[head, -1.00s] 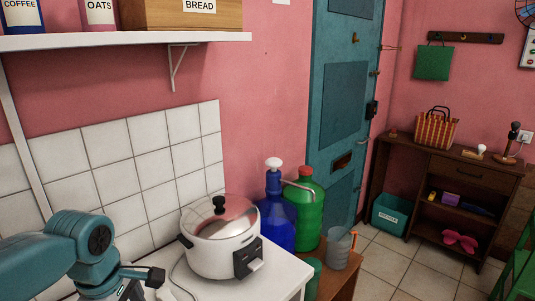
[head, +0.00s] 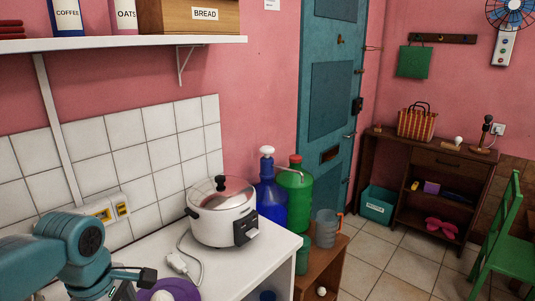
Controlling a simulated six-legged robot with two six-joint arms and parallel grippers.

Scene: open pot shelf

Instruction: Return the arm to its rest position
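My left arm comes in from the lower left, with a teal wrist. My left gripper (head: 137,281) is low in the picture, partly cut by the bottom edge. One dark finger points right, above the white counter (head: 255,262); the gap between the fingers is not clear. Nothing is visibly held in it. A purple plate (head: 192,293) with a white round thing (head: 175,287) on it lies just right of the gripper, cut by the bottom edge. My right arm and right gripper are not in view.
A white rice cooker (head: 222,222) stands on the counter, with a plug (head: 177,263) beside it. A white shelf (head: 110,45) hangs above the arm. Blue (head: 271,195) and green (head: 297,200) bottles stand beyond the counter. Tiled floor lies at right, near a green chair (head: 508,255).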

